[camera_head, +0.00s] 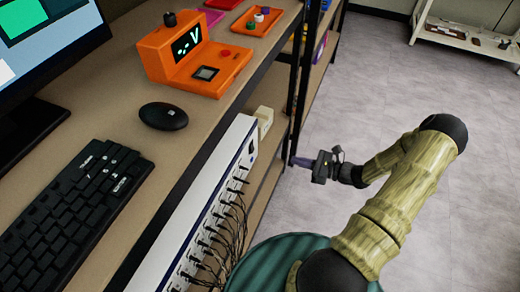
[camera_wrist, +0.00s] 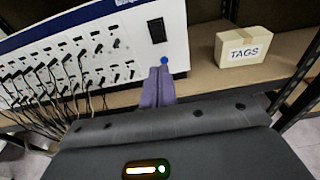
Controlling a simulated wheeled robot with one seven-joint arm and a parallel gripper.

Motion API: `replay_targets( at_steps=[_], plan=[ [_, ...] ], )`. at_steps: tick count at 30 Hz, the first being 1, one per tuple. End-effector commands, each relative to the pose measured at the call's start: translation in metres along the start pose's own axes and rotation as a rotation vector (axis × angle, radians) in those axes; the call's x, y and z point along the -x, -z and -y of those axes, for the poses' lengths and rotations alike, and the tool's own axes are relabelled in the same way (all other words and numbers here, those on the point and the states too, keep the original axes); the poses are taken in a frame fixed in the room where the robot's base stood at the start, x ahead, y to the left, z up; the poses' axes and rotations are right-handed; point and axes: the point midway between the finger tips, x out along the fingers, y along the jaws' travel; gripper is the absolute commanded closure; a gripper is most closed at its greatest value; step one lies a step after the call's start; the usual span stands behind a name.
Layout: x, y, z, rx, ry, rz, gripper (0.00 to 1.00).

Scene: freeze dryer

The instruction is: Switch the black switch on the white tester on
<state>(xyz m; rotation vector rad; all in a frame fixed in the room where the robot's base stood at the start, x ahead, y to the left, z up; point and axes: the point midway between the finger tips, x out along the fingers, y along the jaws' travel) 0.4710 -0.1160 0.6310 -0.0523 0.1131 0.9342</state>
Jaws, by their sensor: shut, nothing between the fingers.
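The white tester (camera_wrist: 120,25) fills the upper left of the wrist view, its front panel covered in sockets with black cables. It also shows in the head view (camera_head: 238,135), below the desk. The black switch (camera_wrist: 156,30) is near the panel's right end; I cannot tell its position. A blue round spot (camera_wrist: 164,60) shows below it, just above my fingertips. My gripper (camera_wrist: 160,74) is shut and empty, its purple fingers pointing toward the panel below the switch. In the head view my gripper (camera_head: 297,161) is out from the shelf, apart from the tester.
A box labelled TAGS (camera_wrist: 242,48) stands on the shelf right of the tester. Black cables (camera_head: 230,225) hang from the panel's left part. A dark shelf post (camera_head: 291,110) stands beyond. Above are an orange device (camera_head: 200,65), mouse (camera_head: 163,116) and keyboard (camera_head: 75,205). Floor to the right is open.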

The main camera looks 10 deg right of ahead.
Motion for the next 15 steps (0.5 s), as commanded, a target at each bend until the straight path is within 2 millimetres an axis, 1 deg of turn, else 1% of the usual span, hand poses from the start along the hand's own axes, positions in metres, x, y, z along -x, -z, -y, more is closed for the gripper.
replay_targets(
  at_steps=[8, 11, 15],
  plan=[
    [-0.002, 0.0, 0.0, 0.003, -0.003, -0.001, 1.0],
    [-0.008, 0.0, 0.0, 0.003, -0.003, -0.001, 1.0],
    [-0.024, 0.001, -0.001, 0.003, -0.004, -0.002, 1.0]
  ],
)
